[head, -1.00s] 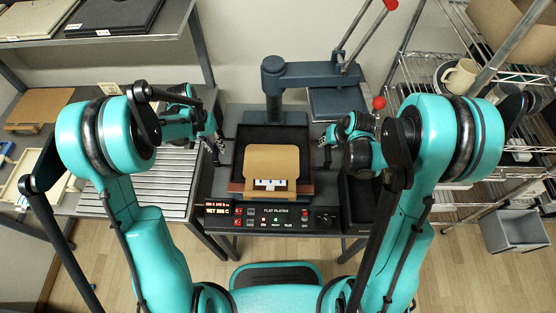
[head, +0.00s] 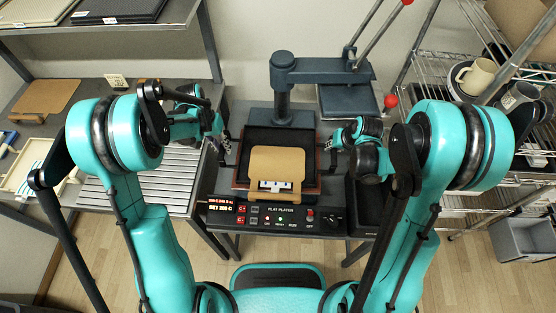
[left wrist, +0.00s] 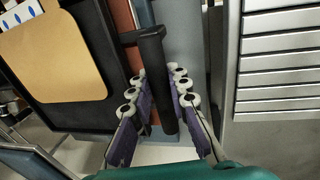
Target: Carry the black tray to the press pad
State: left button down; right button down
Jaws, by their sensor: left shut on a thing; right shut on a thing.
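The black tray (head: 308,140) is level over the front of the press bed, with a tan board (head: 278,165) and a white-and-blue strip (head: 275,185) on it. The reddish-brown edge of the press pad (head: 237,172) shows around and below the tray; I cannot tell if they touch. My left gripper (head: 220,148) is shut on the tray's left handle. In the left wrist view, the black handle bar (left wrist: 155,75) lies between the fingers (left wrist: 158,100). My right gripper (head: 330,143) is at the tray's right side, shut on its handle, partly hidden by its wrist.
The press column (head: 282,85) stands behind the tray, and its upper plate (head: 347,101) is swung to the right. A control panel (head: 275,217) is in front. A slatted bench (head: 160,175) is left; a wire rack with mugs (head: 475,75) is right.

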pick_arm(q)
jog(key=shift+f+b, duration=0.5)
jog(key=shift+f, duration=0.2)
pick_arm(e)
jog(key=shift+f, duration=0.7)
pick_arm(q)
jog(key=c, duration=1.8)
grip_release()
jog(key=shift+f, duration=0.15)
pick_arm(e)
jog(key=c, duration=1.8)
grip_release()
jog(key=shift+f, duration=0.1)
pick_arm(q)
jog(key=o, duration=0.4)
jog(key=shift+c, duration=0.2)
pick_arm(e)
jog(key=o, duration=0.4)
jog(key=shift+c, duration=0.2)
pick_arm(q)
jog(key=shift+r, duration=0.25)
notch_tip(320, 180, up, 12)
jog(key=a, duration=0.2)
jog(key=shift+a+f, duration=0.15)
jog(key=shift+f, duration=0.1)
pick_arm(e)
jog(key=v, duration=1.2)
pick_arm(q)
jog(key=shift+w, duration=0.1)
jog(key=shift+r, duration=0.1)
